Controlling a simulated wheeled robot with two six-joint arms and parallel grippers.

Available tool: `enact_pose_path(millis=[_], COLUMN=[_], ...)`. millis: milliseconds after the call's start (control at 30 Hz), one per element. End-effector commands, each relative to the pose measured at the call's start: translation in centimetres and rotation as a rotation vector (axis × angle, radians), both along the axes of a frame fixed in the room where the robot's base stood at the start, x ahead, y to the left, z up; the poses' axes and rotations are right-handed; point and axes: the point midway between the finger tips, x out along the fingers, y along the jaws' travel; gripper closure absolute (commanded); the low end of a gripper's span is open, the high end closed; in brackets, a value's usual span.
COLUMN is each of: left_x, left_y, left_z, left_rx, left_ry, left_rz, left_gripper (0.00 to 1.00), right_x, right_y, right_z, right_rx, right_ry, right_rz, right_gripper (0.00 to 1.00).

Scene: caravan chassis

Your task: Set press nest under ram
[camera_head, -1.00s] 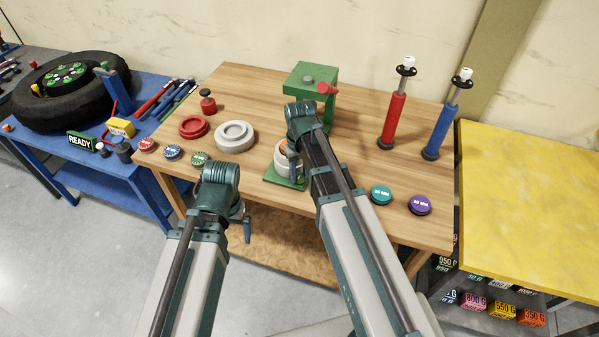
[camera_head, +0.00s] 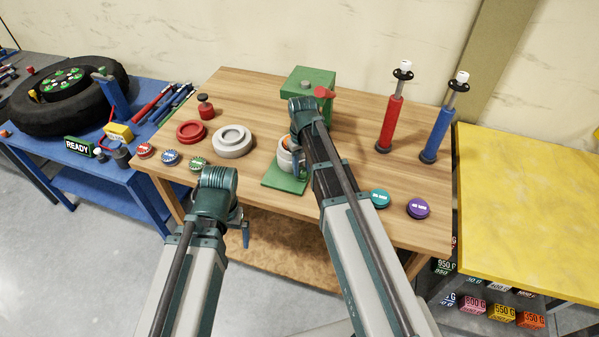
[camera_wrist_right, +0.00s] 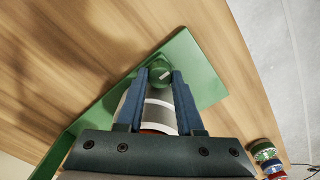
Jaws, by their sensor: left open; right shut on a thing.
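The green press (camera_head: 308,84) stands at the back of the wooden table, with a red handle and a green base plate (camera_head: 284,181) reaching forward. A grey round nest with an orange inside (camera_head: 284,158) is over this plate, forward of the press head. My right gripper (camera_head: 293,158) is shut on it. In the right wrist view, the blue fingers (camera_wrist_right: 161,77) flank the grey-white nest (camera_wrist_right: 158,108); a round green knob (camera_wrist_right: 160,73) shows between the fingertips. Whether the nest touches the plate is unclear. My left gripper (camera_head: 246,232) is open at the table's front edge, its fingertips partly hidden.
Left of the press lie a grey ring (camera_head: 233,140), a red ring (camera_head: 190,131) and small coloured caps. Teal (camera_head: 379,199) and purple (camera_head: 418,208) caps lie right of my right arm. Red (camera_head: 391,124) and blue (camera_head: 440,132) cylinders stand at the right.

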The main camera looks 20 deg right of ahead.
Motion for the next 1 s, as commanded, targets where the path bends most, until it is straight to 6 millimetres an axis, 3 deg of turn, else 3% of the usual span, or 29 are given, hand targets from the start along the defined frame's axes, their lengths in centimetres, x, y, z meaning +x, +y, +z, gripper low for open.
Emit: enact_pose_path(millis=[133,167,300,733,1000], left_x=[0.0,0.0,0.0,0.0,0.0], left_y=[0.0,0.0,0.0,0.0,0.0], left_z=[0.0,0.0,0.0,0.4,2.9], left_rx=[0.000,0.000,0.000,0.000,0.000], left_ry=[0.000,0.000,0.000,0.000,0.000], left_rz=[0.000,0.000,0.000,0.000,-0.001], left_gripper=[0.00,0.00,0.00,0.00,0.00], right_x=[-0.1,-0.1,-0.1,-0.1,-0.1], right_y=[0.1,0.1,0.1,0.1,0.1], right_z=[0.0,0.0,0.0,0.4,2.9], right_rx=[0.000,0.000,0.000,0.000,0.000], right_ry=[0.000,0.000,0.000,0.000,0.000], right_rz=[0.000,0.000,0.000,0.000,0.000], right_gripper=[1.00,0.59,0.34,0.34,0.34])
